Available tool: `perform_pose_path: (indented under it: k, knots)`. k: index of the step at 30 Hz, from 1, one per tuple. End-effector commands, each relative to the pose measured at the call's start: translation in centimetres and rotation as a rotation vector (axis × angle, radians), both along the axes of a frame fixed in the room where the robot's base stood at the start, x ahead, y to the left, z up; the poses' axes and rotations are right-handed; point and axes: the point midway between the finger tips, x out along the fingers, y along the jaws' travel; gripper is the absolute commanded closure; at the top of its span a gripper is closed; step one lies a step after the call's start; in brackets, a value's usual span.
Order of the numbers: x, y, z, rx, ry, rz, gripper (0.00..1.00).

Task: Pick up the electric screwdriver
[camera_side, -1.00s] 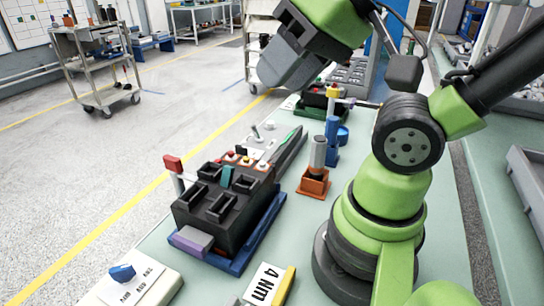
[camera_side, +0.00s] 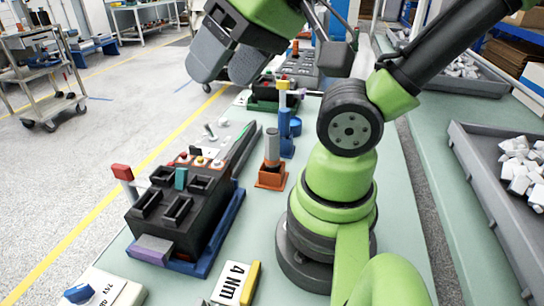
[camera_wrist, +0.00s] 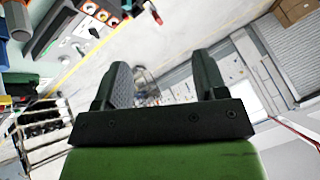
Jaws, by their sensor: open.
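My gripper (camera_side: 228,74) is high above the far part of the bench, its two grey fingers apart with nothing between them. The wrist view shows the open fingers (camera_wrist: 162,80) against the floor. I cannot tell for certain which item is the electric screwdriver. A grey-brown upright cylinder (camera_side: 271,149) stands in an orange holder (camera_side: 271,178) on the bench. Just behind it is an upright blue piece (camera_side: 286,125) with a yellow-topped post (camera_side: 282,88) beyond. The gripper is above and left of these, apart from them.
A black breaker fixture (camera_side: 180,210) on a blue base stands left of the orange holder. A "4 Nm" block (camera_side: 236,283) and a switch plate (camera_side: 105,290) lie at the front. A grey bin (camera_side: 490,215) of white parts is at the right.

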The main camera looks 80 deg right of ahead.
Motion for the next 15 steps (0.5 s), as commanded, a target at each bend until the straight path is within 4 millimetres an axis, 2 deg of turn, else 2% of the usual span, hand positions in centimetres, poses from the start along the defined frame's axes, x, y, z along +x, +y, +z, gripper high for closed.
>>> perform_pose_path:
  k: [7,10,13,15]
  knots:
    - [0.0,0.0,0.0,-0.001,0.002,-0.001,0.35]
    - [0.6,-0.7,-0.3,-0.023,0.028,-0.021,0.35]
    - [1.7,-2.7,-1.3,-0.075,0.099,-0.065,0.35]
    - [2.7,-5.0,-2.4,-0.118,0.177,-0.103,0.35]
